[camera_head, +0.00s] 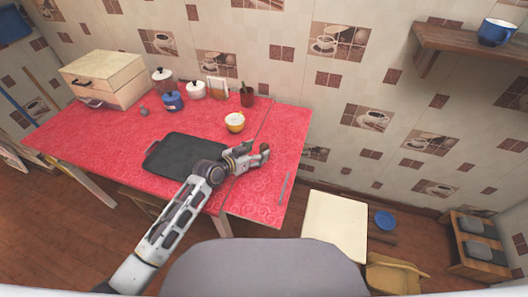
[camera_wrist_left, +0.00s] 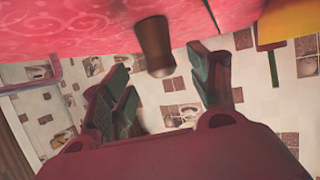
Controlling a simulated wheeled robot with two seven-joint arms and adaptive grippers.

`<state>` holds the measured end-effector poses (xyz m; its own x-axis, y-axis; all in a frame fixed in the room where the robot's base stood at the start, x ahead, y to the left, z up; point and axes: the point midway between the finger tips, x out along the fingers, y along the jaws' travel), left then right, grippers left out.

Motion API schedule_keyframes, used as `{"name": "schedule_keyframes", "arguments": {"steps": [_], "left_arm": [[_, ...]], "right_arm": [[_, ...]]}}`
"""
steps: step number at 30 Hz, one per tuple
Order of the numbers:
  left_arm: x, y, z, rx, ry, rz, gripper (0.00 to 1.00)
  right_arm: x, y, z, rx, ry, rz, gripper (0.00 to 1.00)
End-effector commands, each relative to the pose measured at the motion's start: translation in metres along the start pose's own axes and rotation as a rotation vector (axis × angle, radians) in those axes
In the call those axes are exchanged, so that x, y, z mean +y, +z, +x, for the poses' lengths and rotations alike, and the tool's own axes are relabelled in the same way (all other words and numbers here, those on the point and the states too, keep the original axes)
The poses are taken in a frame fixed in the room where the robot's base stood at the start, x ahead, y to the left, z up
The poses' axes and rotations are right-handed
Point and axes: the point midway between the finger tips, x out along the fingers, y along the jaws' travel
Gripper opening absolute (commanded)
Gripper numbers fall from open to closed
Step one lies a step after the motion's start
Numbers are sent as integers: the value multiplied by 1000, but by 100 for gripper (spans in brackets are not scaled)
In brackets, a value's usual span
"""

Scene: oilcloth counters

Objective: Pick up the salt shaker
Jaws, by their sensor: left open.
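A brown, tapered object (camera_wrist_left: 155,45), which looks like the salt shaker, stands on the red counter in the left wrist view, where the picture is upside down. It shows in the gap between my left gripper's fingers, beyond them and apart from them. I cannot pick it out for sure in the head view, where my gripper may hide it. My left gripper (camera_head: 266,152) is open and empty, low over the right part of the counter. Its two dark green finger pads show in the left wrist view (camera_wrist_left: 162,78). My right gripper is not in view.
A black tray (camera_head: 178,155) lies left of my gripper on the red counter (camera_head: 110,150). A yellow and white cup (camera_head: 235,122) stands behind the gripper. A dark red pot (camera_head: 247,97), jars (camera_head: 195,91) and a cream box (camera_head: 103,78) stand farther back.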

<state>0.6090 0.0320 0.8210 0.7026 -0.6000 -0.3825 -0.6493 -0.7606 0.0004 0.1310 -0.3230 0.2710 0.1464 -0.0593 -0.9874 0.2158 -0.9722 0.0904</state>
Motion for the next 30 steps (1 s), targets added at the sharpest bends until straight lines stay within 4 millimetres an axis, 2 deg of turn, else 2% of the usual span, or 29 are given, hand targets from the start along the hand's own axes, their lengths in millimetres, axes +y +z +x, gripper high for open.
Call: {"name": "schedule_keyframes", "arguments": {"steps": [16,22,30], "left_arm": [[0,0,6,-1,0,-1,60],[-1,0,21,0,1,-2,60],[-1,0,45,-1,0,-1,60]], "right_arm": [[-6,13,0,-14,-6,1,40],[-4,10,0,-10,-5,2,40],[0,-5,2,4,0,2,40]]}}
